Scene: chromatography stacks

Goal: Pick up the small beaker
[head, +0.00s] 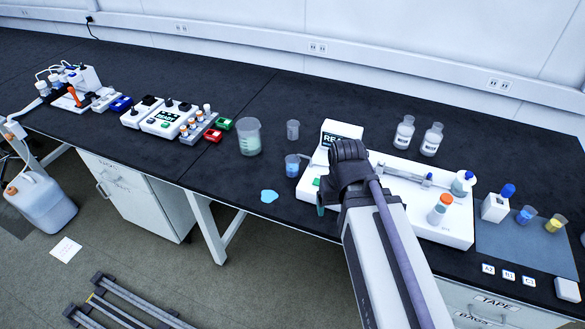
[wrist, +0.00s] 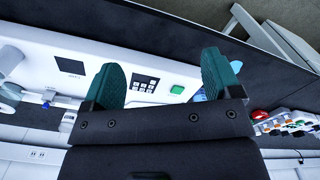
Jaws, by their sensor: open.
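Several beakers stand on the black bench in the head view, and I cannot tell for sure which is the small beaker. A small beaker with blue liquid (head: 292,166) stands upright left of the white instrument. A small clear beaker (head: 292,130) stands behind it, and a larger beaker (head: 249,138) stands to its left. My gripper (head: 321,196) is over the instrument's left end, right of the blue beaker; its fingers are mostly hidden there. In the wrist view my gripper (wrist: 160,76) is open, its teal fingers apart with nothing held between them.
The white instrument (head: 415,215) lies below my gripper; its keypad (wrist: 146,84) and green button (wrist: 177,89) show between the fingers. A blue puddle (head: 269,196) lies near the front edge.

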